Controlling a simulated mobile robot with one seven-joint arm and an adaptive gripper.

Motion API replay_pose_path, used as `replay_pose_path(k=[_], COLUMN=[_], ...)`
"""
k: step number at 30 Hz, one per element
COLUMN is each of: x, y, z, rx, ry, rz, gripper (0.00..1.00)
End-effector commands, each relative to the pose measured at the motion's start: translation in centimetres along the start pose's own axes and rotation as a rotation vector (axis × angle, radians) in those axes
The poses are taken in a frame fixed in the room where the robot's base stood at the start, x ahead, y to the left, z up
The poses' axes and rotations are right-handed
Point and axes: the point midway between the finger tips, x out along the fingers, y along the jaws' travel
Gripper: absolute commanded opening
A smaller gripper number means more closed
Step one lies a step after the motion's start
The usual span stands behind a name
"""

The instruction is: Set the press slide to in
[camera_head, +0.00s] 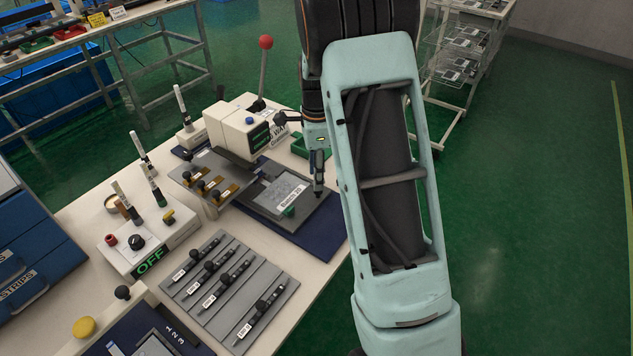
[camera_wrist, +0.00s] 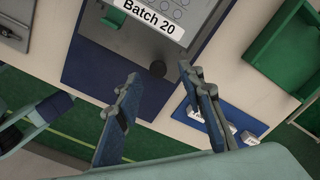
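The press (camera_head: 238,128) is a cream box with a red-ball lever (camera_head: 265,43), in the head view. A grey slide plate (camera_head: 262,197) lies in front of it, apparently drawn out, with a film labelled Batch 20 (camera_head: 283,187) on it. The wrist view shows the plate's near part (camera_wrist: 196,45) and a dark round knob (camera_wrist: 157,69) at its edge. My gripper (camera_head: 318,188) is over the plate's right end in the head view. In the wrist view my gripper (camera_wrist: 159,75) is open and empty, its fingers either side of the knob in the picture; contact cannot be told.
A green block (camera_head: 288,212) sits on the plate. A green tray (camera_head: 312,146) stands behind my gripper. A dark blue mat (camera_head: 322,237) lies under the plate.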

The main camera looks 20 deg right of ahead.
Motion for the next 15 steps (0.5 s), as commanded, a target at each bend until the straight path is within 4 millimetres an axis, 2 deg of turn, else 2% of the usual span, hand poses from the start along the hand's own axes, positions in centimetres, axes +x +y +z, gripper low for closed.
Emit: replay_pose_path(k=[1, 6, 10, 15], x=[-1.3, -4.8, -6.8, -8.0], y=[-0.1, -0.1, -0.1, -0.1], z=[0.1, 0.0, 0.1, 0.1], rx=[-0.001, -0.001, -0.001, -0.001], ry=[0.0, 0.0, 0.0, 0.0], rz=[-0.005, -0.004, -0.004, -0.002], gripper=[0.36, 0.36, 0.36, 0.36])
